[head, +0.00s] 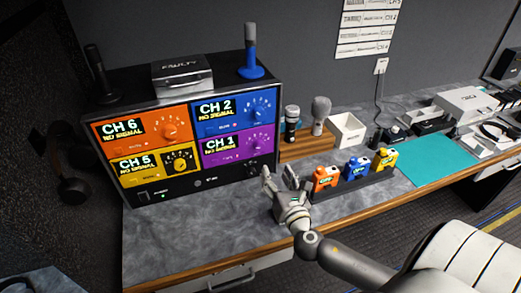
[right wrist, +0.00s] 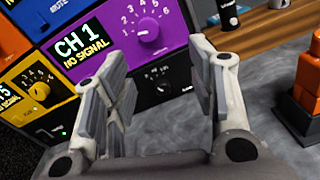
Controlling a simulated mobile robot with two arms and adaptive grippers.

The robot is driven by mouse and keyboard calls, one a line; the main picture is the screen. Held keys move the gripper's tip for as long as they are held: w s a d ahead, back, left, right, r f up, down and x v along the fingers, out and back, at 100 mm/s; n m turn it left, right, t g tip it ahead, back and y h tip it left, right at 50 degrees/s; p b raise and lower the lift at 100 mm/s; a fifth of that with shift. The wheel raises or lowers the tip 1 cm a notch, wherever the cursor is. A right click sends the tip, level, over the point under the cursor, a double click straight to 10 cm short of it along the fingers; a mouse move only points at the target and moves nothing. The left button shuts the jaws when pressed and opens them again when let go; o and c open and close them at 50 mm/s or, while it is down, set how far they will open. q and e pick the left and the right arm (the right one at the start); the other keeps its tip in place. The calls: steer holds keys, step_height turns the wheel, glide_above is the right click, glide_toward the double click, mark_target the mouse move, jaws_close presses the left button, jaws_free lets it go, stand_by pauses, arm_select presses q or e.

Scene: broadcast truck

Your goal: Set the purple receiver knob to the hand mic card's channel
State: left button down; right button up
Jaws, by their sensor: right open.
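The purple receiver panel (head: 222,149) is at the lower right of the receiver rack and reads CH 1, NO SIGNAL. Its knob (head: 250,142) also shows in the right wrist view (right wrist: 148,30), with numbers around it. My right gripper (head: 279,175) is open and empty in front of the rack, below and near the purple panel. In the right wrist view its fingers (right wrist: 152,80) stand apart, with the knob beyond them, untouched. The printed cards (head: 367,22) hang on the wall; their small text cannot be read surely. My left gripper is not in view.
Orange, blue and yellow panels share the rack (head: 205,185). Two handheld microphones (head: 320,115) stand on a wooden block behind the gripper. A dark tray (head: 352,189) with orange, blue and yellow packs lies right of it. The front left counter (head: 180,240) is clear.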

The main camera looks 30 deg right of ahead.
mark_target(260, 149)
steer(key=w+n, duration=0.1)
steer(key=w, duration=0.2)
steer(key=w+d+n+p, duration=0.1)
steer(key=w, duration=0.3)
steer(key=w+d+p, duration=0.1)
steer(key=w, duration=0.3)
steer(key=shift+w+d+r+n+t+y, duration=0.1)
steer(key=shift+w+r+n+t+y, duration=0.05)
steer(key=shift+r+n+t+y, duration=0.2)
steer(key=c, duration=1)
